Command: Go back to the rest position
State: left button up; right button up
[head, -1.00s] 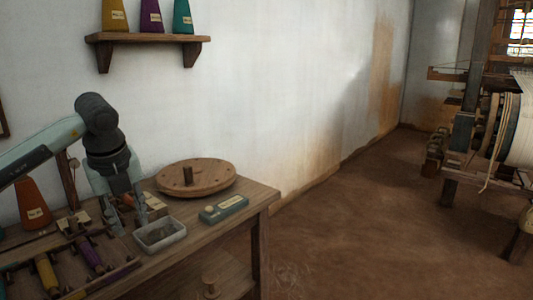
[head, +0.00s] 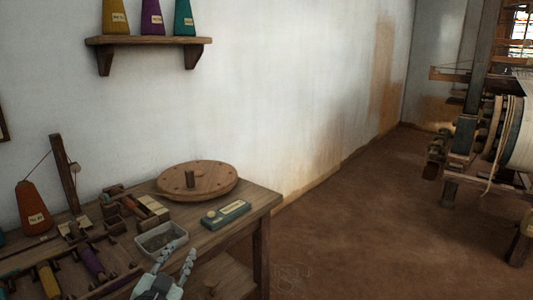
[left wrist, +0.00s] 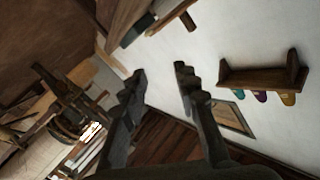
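My left gripper (head: 178,257) is at the bottom of the head view, in front of the bench's front edge and below the small grey tray. Its two fingers are apart with nothing between them. The left wrist view also shows the open, empty fingers (left wrist: 161,76), with the wall and room tilted behind them. My right gripper is in neither view.
The wooden bench (head: 215,240) carries a grey tray (head: 160,238), a round pegged board (head: 197,181), a blue-green box (head: 226,214) and a bobbin rack (head: 95,262). A shelf (head: 150,40) holds cones. A loom (head: 466,135) stands right; the floor (head: 360,220) between is clear.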

pick_arm(q)
jog(key=s+a+f+n+g+y, duration=0.1)
jog(key=s+a+f+g, duration=0.15)
jog(key=f, duration=0.35)
jog(key=s+a+f+n+g+y, duration=0.2)
jog(key=s+f, duration=0.2)
jog(key=f, duration=0.2)
jog(key=s+a+f+g, duration=0.1)
jog(key=s+f+g, duration=0.4)
jog(key=s+f, duration=0.3)
jog(key=s+a+f+n+g, duration=0.1)
jog(key=s+f+g, duration=0.3)
jog(key=s+f, duration=0.4)
jog(key=s, duration=0.7)
jog(key=shift+s+a+f+g+h+p, duration=0.15)
jog(key=shift+s+a+g+h+p, duration=0.05)
jog(key=shift+g+h+p, duration=0.15)
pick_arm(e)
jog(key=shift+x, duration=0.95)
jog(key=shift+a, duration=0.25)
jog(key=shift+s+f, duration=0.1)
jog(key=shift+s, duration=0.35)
